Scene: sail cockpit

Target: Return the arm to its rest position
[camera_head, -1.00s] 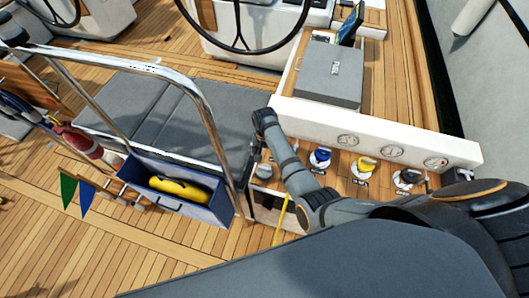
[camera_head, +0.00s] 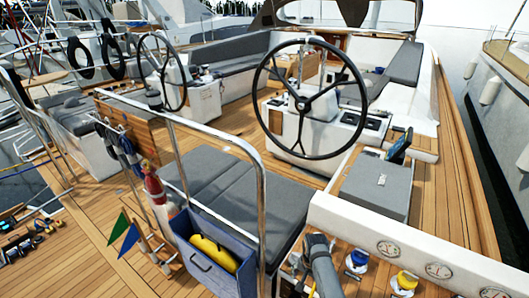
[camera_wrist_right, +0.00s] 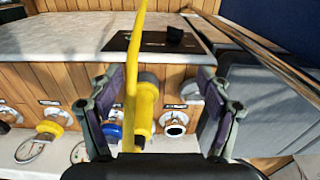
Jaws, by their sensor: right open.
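My right arm rises from the bottom edge in the head view, with its grey end and right gripper (camera_head: 319,250) beside the wooden winch panel; the fingers are hard to make out there. In the right wrist view the right gripper (camera_wrist_right: 156,102) is open, with its two fingers wide apart. A yellow tube-like piece with a thin yellow length above it (camera_wrist_right: 143,105) shows between the fingers, apart from both; I cannot tell its depth. My left gripper is not in view.
A grey box (camera_head: 376,187) and steering wheel (camera_head: 310,97) are beyond.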

